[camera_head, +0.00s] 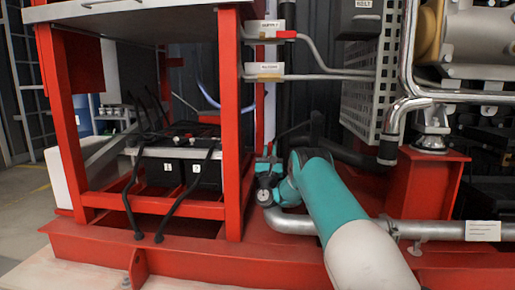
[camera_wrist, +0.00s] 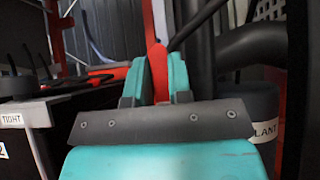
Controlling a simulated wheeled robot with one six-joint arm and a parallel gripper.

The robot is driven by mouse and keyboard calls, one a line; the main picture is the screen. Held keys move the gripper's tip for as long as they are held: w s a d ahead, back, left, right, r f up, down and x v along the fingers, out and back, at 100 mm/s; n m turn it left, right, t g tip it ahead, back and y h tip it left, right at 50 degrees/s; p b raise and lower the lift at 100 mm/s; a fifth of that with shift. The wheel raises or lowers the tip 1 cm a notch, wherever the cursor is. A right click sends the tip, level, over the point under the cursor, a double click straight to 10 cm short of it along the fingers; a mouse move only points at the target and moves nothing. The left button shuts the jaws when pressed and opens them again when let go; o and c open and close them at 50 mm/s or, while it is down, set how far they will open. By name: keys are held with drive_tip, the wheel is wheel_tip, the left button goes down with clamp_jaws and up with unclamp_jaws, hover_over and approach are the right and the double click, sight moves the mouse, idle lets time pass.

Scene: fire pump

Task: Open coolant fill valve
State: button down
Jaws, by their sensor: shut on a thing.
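A red valve handle (camera_wrist: 158,72) stands upright between the two teal fingers of my gripper (camera_wrist: 157,80) in the wrist view. The fingers are closed on it from both sides. The valve body below the handle is hidden behind the gripper. In the head view my gripper (camera_head: 267,166) is low beside the red frame post, above the grey pipe, and my arm hides most of the valve there. A dark cylinder with a label (camera_wrist: 265,130) ending in "LANT" shows at the right of the wrist view.
The red frame post (camera_head: 230,125) stands close to the left of my gripper. Black batteries (camera_head: 185,172) with cables sit inside the frame. A thick black hose (camera_head: 345,152) runs behind my arm. Two labelled lines (camera_head: 315,76) with handles are higher up. The grey pipe (camera_head: 435,230) runs right.

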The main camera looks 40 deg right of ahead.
drive_tip(key=shift+a+f+m+g+h, duration=0.1)
drive_tip(key=shift+f+m+g+h, duration=0.2)
drive_tip(key=shift+m+g, duration=0.1)
drive_tip(key=c, duration=1.1)
unclamp_jaws()
drive_tip(key=shift+o, duration=0.3)
drive_tip(key=shift+r, duration=0.15)
drive_tip(key=shift+s, duration=0.1)
drive_tip(key=b, duration=0.1)
drive_tip(key=f+b, duration=0.1)
drive_tip(key=b, duration=0.1)
drive_tip(key=shift+s+a+f, duration=0.15)
drive_tip(key=shift+a+f, duration=0.1)
drive_tip(key=shift+s+a+b, duration=0.2)
drive_tip(key=shift+a+b, duration=0.1)
drive_tip(key=shift+b, duration=0.45)
drive_tip(key=s+a+b, duration=0.4)
drive_tip(key=s+a, duration=0.3)
drive_tip(key=a, duration=0.1)
drive_tip(key=shift+a+r, duration=0.35)
drive_tip(key=shift+a, duration=0.05)
